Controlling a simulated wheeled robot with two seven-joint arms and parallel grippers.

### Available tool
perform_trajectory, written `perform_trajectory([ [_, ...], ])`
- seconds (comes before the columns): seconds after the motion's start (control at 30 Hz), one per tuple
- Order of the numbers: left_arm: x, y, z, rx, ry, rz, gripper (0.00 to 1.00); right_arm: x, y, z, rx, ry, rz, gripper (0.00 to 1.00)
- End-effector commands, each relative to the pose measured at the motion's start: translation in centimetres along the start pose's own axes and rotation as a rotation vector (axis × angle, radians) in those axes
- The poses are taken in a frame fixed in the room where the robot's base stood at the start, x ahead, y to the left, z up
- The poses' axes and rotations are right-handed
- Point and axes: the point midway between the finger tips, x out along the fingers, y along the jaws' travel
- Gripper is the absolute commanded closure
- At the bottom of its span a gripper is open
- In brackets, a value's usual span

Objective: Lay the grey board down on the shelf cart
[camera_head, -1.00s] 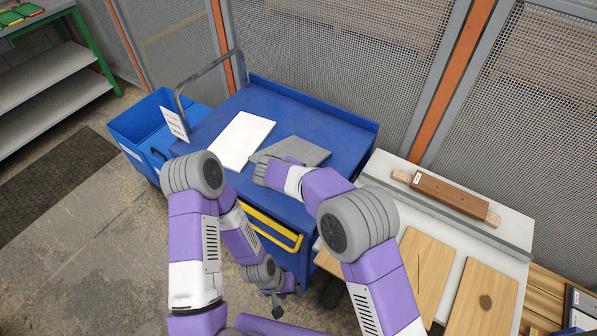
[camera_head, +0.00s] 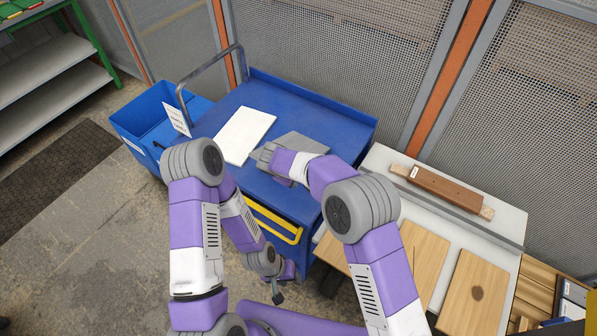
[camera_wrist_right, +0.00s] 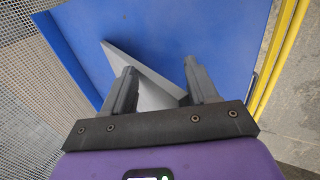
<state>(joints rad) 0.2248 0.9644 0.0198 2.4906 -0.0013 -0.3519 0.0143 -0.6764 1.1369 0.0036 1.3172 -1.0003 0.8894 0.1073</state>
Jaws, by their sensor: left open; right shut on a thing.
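The grey board (camera_head: 303,146) is over the right part of the blue shelf cart's top (camera_head: 333,128), beside a white board. My right gripper (camera_head: 266,156) is shut on its near left edge. In the right wrist view the grey board (camera_wrist_right: 150,84) runs between the two fingers (camera_wrist_right: 160,88), with a corner pointing away over the blue top. I cannot tell whether its underside touches the cart. My left gripper (camera_head: 277,297) is low in front of the cart, open and away from the boards; its fingers show small and dark.
The white board (camera_head: 244,135) lies on the cart's left part. A blue bin (camera_head: 145,118) and a grey push handle are at the cart's left end. A white table (camera_head: 385,160) with wooden boards and a brown beam (camera_head: 445,189) stands right. Mesh fencing is behind.

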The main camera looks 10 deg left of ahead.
Motion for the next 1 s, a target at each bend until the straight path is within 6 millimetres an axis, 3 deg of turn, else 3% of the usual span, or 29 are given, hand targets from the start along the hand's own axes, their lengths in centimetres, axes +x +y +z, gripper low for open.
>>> perform_trajectory([
  [0.2, 0.7, -0.2, 0.0, 0.0, 0.0, 0.0, 0.57, -1.8, -1.6, -0.1, -0.002, 0.003, -0.002, 0.55],
  [0.5, 0.6, -0.2, 0.0, 0.0, 0.0, 0.0, 0.57, -2.1, -1.6, -0.1, 0.0, 0.003, -0.001, 0.55],
  [0.8, 1.3, -0.5, -0.1, 0.0, 0.0, 0.0, 0.57, -4.3, -3.5, -0.1, -0.002, 0.003, 0.0, 0.55],
  [1.0, 1.2, -0.5, -0.1, 0.0, 0.0, 0.0, 0.57, -4.5, -3.5, -0.1, 0.0, 0.002, 0.0, 0.55],
])
